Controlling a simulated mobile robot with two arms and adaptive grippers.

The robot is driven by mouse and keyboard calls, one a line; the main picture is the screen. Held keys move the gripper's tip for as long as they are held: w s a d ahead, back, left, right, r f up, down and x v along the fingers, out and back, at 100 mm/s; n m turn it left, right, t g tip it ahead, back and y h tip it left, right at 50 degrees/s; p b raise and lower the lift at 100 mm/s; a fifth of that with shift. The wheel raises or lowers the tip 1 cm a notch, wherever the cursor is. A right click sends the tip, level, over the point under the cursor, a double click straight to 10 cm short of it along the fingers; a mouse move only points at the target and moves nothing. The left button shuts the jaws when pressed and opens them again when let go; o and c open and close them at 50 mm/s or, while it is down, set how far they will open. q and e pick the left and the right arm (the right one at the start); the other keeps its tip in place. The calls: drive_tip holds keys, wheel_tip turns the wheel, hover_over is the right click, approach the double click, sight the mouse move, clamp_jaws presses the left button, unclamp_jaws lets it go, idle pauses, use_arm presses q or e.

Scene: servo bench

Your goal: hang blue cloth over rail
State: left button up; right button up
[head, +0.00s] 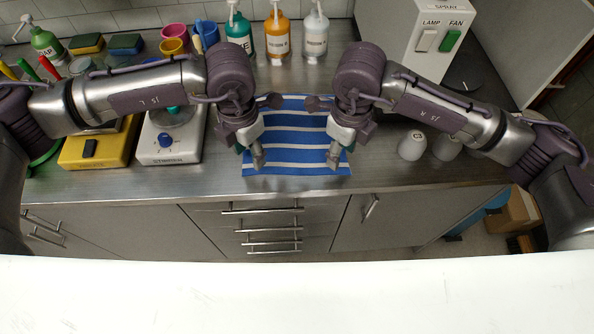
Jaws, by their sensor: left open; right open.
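The blue cloth (296,133) with white stripes lies flat on the steel bench, near its front edge. My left gripper (249,153) is open at the cloth's left edge, pointing down. My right gripper (341,152) is open over the cloth's right edge, also pointing down. Neither holds anything; whether the fingertips touch the cloth is hard to tell. The grippers and wrists hide parts of the cloth's sides. I cannot make out a rail for certain in the head view.
Pump bottles (277,38) stand behind the cloth. A yellow device (92,150) and a white stirrer-like device (168,152) stand left. White cups (412,146) and a lamp-and-fan switch box (436,38) are right. Drawers with bar handles (272,231) are below the bench edge.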

use_arm(q)
drive_tip(key=shift+w+f, duration=0.2)
drive_tip(key=shift+f, duration=1.05)
use_arm(e)
drive_tip(key=shift+w+f, duration=0.2)
drive_tip(key=shift+f, duration=1.05)
use_arm(q)
drive_tip(key=shift+f, duration=0.3)
use_arm(e)
drive_tip(key=shift+f, duration=0.3)
use_arm(q)
drive_tip(key=shift+f, duration=0.1)
use_arm(e)
drive_tip(key=shift+s+f, duration=0.1)
use_arm(q)
drive_tip(key=shift+s, duration=0.1)
drive_tip(key=shift+f, duration=0.1)
use_arm(e)
drive_tip(key=shift+f, duration=0.1)
